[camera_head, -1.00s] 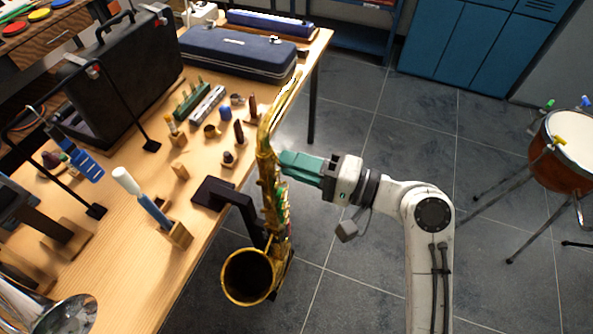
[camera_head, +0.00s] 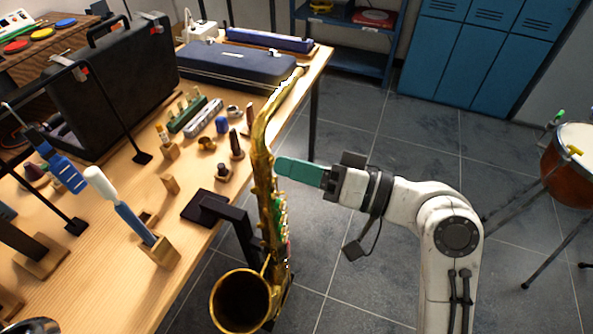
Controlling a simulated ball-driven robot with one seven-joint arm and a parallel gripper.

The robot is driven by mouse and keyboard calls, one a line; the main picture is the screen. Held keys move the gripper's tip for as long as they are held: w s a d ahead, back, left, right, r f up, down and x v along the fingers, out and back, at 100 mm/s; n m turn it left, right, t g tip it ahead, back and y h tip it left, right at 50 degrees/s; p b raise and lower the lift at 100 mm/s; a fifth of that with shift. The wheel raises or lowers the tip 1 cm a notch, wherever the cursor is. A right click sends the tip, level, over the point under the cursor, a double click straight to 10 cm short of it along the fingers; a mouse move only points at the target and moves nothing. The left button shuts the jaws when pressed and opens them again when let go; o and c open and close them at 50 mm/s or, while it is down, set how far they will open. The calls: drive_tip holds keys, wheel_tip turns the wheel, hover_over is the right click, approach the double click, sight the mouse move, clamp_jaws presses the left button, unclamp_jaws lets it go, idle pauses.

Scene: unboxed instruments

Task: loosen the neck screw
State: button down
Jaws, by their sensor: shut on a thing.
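A brass saxophone (camera_head: 268,210) hangs upright at the table's right edge, its bell (camera_head: 241,301) low and its curved neck (camera_head: 268,118) rising to the upper right. It appears held by a black stand (camera_head: 229,205). My gripper (camera_head: 281,170) reaches in from the right, its green fingers level and meeting the saxophone just below the neck. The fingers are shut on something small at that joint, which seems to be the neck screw. The screw itself is hidden by the fingers.
The tiled floor right of the table is clear around my arm.

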drive_tip(key=shift+f, duration=0.15)
drive_tip(key=c, duration=1)
unclamp_jaws()
drive_tip(key=b+v, duration=0.1)
drive_tip(key=v, duration=0.9)
drive_tip(key=shift+d, duration=0.4)
drive_tip(key=shift+s, duration=0.15)
